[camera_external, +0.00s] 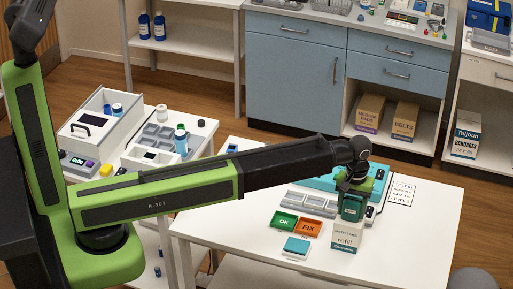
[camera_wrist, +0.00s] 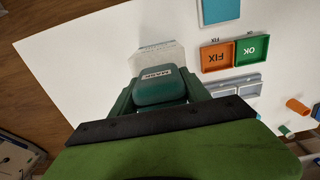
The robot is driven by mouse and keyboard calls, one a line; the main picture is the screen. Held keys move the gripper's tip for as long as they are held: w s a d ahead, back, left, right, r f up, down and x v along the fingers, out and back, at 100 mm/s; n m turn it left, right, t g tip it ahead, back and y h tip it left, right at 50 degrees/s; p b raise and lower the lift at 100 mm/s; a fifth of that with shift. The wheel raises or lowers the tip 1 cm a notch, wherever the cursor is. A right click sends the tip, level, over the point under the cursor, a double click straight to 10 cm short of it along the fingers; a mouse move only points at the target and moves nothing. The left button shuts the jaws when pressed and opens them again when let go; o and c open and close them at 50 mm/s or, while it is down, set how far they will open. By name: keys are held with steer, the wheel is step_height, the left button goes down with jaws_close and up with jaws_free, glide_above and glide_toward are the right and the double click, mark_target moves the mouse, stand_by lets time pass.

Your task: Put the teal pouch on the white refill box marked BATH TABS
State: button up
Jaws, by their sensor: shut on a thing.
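The teal pouch (camera_external: 351,209), with a white label, is between the fingers of my gripper (camera_external: 354,197). In the wrist view the pouch (camera_wrist: 158,93) sits between the fingers of my gripper (camera_wrist: 160,95), which is shut on it. The white refill box (camera_external: 345,238) stands upright near the front of the white table, directly under the pouch in the external view. In the wrist view part of the box (camera_wrist: 158,55) shows beyond the pouch; the rest is hidden. I cannot tell whether the pouch touches the box top.
Left of the box are a green OK tray (camera_external: 284,221), an orange FIX tray (camera_external: 310,228) and a teal-topped block (camera_external: 296,247). A grey compartment tray (camera_external: 309,203) and a teal case (camera_external: 325,178) lie behind. A printed sheet (camera_external: 402,191) lies right. The table's front right is clear.

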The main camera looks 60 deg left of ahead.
steer(key=o, duration=1.4)
